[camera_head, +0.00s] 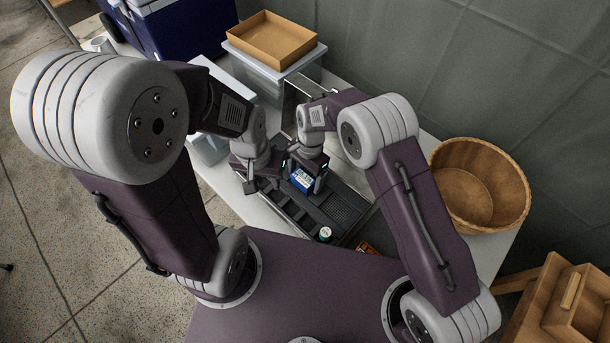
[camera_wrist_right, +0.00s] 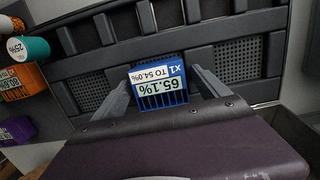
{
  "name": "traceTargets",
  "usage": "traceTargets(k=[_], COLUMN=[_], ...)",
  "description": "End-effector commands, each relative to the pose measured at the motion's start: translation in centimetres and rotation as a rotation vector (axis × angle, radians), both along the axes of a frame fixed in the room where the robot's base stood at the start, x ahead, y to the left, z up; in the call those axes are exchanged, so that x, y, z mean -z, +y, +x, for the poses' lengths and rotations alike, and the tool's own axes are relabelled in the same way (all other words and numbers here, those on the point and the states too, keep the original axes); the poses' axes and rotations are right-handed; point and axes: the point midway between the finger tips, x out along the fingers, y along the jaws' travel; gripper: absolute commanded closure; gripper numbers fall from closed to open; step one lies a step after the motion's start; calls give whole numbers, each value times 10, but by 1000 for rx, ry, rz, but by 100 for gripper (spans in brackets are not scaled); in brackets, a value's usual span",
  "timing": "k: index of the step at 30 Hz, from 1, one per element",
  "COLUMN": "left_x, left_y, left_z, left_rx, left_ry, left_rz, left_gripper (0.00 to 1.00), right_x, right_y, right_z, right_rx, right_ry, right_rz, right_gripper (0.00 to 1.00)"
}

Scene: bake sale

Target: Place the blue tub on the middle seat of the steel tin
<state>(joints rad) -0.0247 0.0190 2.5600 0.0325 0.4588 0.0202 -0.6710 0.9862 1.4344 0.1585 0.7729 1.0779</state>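The blue tub (camera_head: 302,181) has white labels and sits between the two fingers of my right gripper (camera_head: 306,180). The right wrist view shows the tub (camera_wrist_right: 158,84) upside down by its print, with the right gripper's fingertips (camera_wrist_right: 160,77) on either side. A thin gap shows at the right finger; whether the fingers press on it is unclear. The dark steel tin (camera_head: 345,207) with slots and perforated seats lies below; it fills the right wrist view's upper part (camera_wrist_right: 238,62). Whether the tub rests on a seat is hidden. My left gripper (camera_head: 264,184) looks open and empty over the tin's left end.
A green-and-white cylinder (camera_head: 325,234) and an orange item (camera_head: 366,248) are near the tin's front edge. A clear bin (camera_head: 272,74) with a cardboard tray (camera_head: 272,38) stands behind; a wooden basket (camera_head: 480,185) stands right.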

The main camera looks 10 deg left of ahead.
Motion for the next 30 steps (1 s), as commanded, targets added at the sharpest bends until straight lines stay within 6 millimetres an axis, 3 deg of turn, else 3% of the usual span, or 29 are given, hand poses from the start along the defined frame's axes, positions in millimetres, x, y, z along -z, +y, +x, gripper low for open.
traceTargets(k=[7,15,19,24,30], left_x=[-3,-10,-13,-14,-13], left_y=[0,0,0,0,0], left_z=[0,0,0,0,0], left_rx=[0,0,0,0,0], left_ry=[0,0,0,0,0], left_rz=[0,0,0,0,0], left_gripper=[68,68,68,68,68], right_x=[-15,-84,-108,-122,-122], right_y=[0,-4,-6,-7,-7], right_z=[2,9,12,13,13], right_rx=[0,1,0,0,0], right_ry=[-2,-4,-4,0,0], right_rz=[2,3,2,0,0], right_gripper=[15,15,15,15,15])
